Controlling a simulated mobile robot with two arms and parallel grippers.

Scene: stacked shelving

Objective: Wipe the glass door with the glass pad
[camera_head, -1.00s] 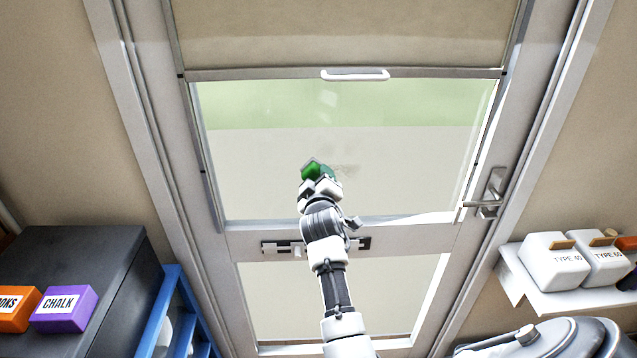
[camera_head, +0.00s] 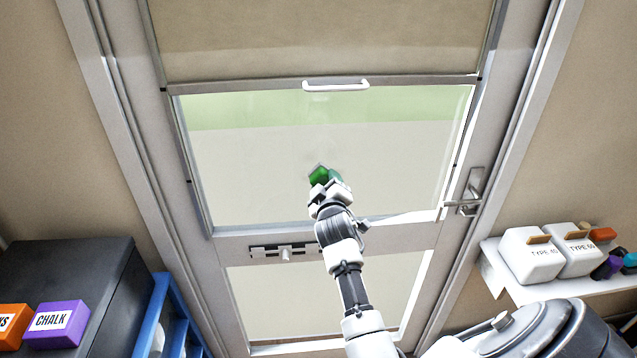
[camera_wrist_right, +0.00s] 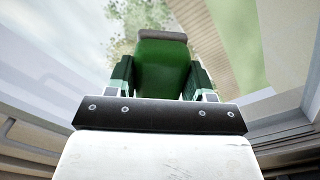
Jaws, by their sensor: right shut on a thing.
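The glass door (camera_head: 260,165) stands in front of me, a large clear pane in a grey frame. My right gripper (camera_head: 326,184) is in front of the middle of the pane, in its lower half. It is shut on the green glass pad (camera_head: 318,175). In the right wrist view the glass pad (camera_wrist_right: 163,68) sits between the two fingers, with a grey edge at its far end. The pad is at or very close to the glass; I cannot tell if it touches. My left gripper is not in view.
A lever handle (camera_head: 467,195) is on the door's right side. A white pull bar (camera_head: 336,86) is below the blind (camera_head: 320,40). At right, a shelf (camera_head: 520,290) holds white containers. At left are a dark cabinet (camera_head: 105,270) and a purple chalk box (camera_head: 57,322).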

